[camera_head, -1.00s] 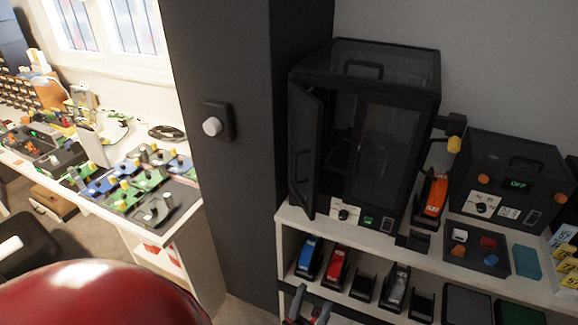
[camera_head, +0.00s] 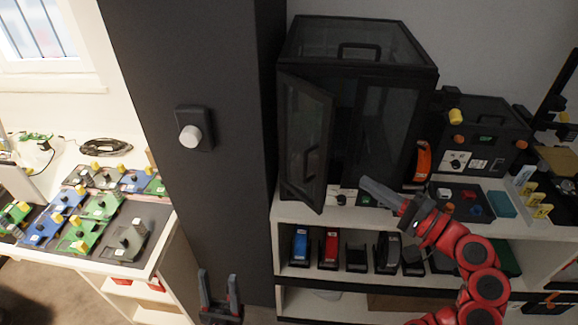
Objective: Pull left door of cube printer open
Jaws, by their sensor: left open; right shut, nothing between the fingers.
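The black cube printer (camera_head: 357,60) stands on the white shelf unit's top. Its left door (camera_head: 304,150) is ajar, swung outward from hinges at the left, with a vertical handle (camera_head: 310,162) near its free edge. The right door (camera_head: 388,130) looks shut. My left gripper (camera_head: 219,282) is open and empty, low in front of the dark column and left of the shelves, well below the door and apart from it. My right gripper (camera_head: 366,184) is shut and empty, in front of the printer's lower right front; I cannot tell whether it touches anything.
The dark column (camera_head: 228,220) with a white knob (camera_head: 190,136) stands close left of the printer. A second black box (camera_head: 482,130) and a parts tray (camera_head: 465,203) are to the right. Coloured devices (camera_head: 331,248) fill the shelf below. A workbench (camera_head: 140,255) is at far left.

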